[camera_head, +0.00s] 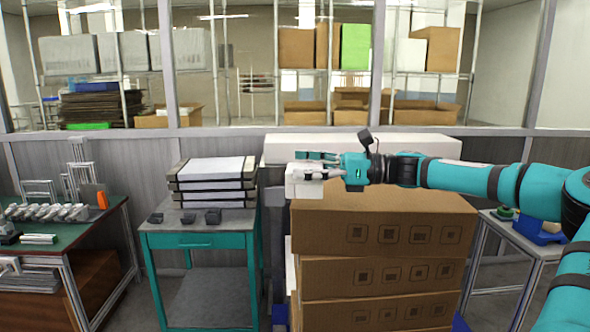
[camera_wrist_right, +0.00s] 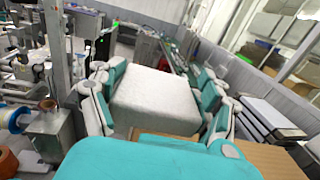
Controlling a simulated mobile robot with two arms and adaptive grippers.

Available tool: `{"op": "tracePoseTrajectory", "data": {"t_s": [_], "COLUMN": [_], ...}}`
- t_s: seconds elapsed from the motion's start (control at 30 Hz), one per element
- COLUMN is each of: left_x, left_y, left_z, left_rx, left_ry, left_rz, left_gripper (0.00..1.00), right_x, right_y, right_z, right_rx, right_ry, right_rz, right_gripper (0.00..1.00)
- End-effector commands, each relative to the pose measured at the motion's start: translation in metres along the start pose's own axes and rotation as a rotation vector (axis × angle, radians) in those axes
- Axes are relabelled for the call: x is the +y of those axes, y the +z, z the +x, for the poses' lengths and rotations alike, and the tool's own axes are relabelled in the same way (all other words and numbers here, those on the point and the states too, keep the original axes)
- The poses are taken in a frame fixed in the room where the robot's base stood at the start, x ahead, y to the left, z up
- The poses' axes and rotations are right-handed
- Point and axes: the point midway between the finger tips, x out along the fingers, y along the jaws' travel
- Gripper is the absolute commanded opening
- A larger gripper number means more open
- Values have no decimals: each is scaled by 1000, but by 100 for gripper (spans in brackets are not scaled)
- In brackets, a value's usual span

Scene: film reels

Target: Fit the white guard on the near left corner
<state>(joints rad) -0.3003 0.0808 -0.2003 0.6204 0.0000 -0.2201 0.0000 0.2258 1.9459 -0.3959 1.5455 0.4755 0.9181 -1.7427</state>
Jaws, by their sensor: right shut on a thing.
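My right gripper (camera_head: 312,170) is shut on a white block-shaped guard (camera_head: 303,183), at the left end of the top cardboard box (camera_head: 385,222). In the right wrist view the guard (camera_wrist_right: 155,100) sits between the teal fingers of the gripper (camera_wrist_right: 160,92). The guard overlaps the box's upper left area in the head view. I cannot tell whether it touches the box. The box's near left corner is just below the guard. My left gripper is not in view.
More boxes (camera_head: 380,277) are stacked underneath. A long white slab (camera_head: 420,147) lies behind the top box. Left stands a teal table (camera_head: 200,238) with stacked dark-cornered panels (camera_head: 213,170) and small dark blocks (camera_head: 188,219). A green-topped table (camera_head: 60,232) stands farther left.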

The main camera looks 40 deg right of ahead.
Motion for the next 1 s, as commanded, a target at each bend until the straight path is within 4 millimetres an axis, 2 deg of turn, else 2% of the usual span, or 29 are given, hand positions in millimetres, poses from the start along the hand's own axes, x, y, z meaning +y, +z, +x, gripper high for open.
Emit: {"op": "tracePoseTrajectory", "data": {"t_s": [0.1, 0.27, 0.5, 0.6, 1.0], "left_x": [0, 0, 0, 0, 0], "left_y": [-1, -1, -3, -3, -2], "left_z": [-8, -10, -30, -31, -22], "left_rx": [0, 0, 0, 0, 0], "left_ry": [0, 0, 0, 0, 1], "left_rz": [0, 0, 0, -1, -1], "left_gripper": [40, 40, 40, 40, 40], "right_x": [-3, -4, -4, -4, -4], "right_y": [0, -3, -30, -36, -42], "right_z": [12, 18, 19, 18, 18], "right_rx": [1, -1, 0, -1, -3], "right_ry": [-1, -1, -2, -2, -2], "right_rz": [2, 2, 5, 1, -2], "right_gripper": [44, 44, 44, 44, 44]}}
